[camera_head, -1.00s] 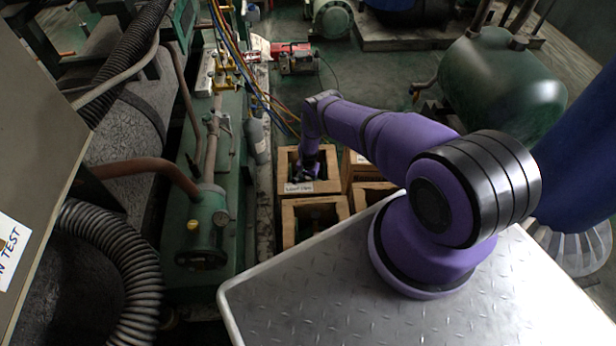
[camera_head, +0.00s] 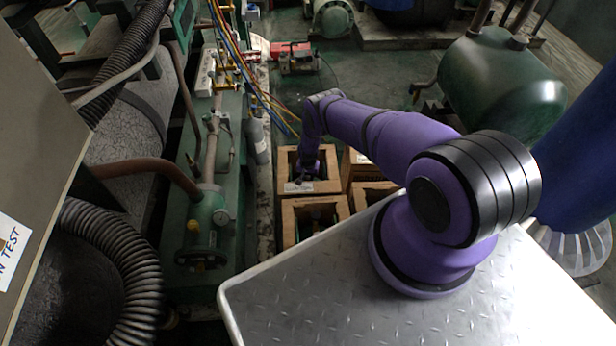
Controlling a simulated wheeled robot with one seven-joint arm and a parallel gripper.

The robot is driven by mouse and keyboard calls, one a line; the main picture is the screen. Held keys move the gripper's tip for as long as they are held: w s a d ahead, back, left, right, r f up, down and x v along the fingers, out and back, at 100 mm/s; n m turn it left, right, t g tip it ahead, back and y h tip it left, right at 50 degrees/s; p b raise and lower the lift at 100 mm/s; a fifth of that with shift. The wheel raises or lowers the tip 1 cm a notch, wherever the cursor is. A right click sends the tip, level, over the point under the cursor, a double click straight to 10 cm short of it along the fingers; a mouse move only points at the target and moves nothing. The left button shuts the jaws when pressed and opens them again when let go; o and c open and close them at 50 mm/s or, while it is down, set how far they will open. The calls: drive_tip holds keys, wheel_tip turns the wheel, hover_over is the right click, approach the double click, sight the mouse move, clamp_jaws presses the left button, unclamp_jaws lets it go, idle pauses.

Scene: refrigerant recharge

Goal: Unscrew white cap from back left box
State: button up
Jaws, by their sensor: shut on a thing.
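The back left box (camera_head: 327,186) is an open wooden crate with a paper label on its front rim. My purple arm reaches down into it from above. My gripper (camera_head: 306,174) is inside the box opening, small and dark in this view. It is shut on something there. The white cap cannot be made out; the gripper and the box walls hide it.
A second wooden box (camera_head: 342,206) stands in front, and others (camera_head: 352,163) stand to the right. Green machinery with a gauge (camera_head: 221,217) and a grey cylinder (camera_head: 257,140) lie close on the left. Coloured hoses (camera_head: 262,95) run behind. A metal plate (camera_head: 300,290) fills the foreground.

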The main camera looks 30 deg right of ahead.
drive_tip(key=shift+n, duration=0.5)
drive_tip(key=n, duration=0.3)
drive_tip(key=shift+n, duration=0.3)
drive_tip(key=shift+n, duration=1.8)
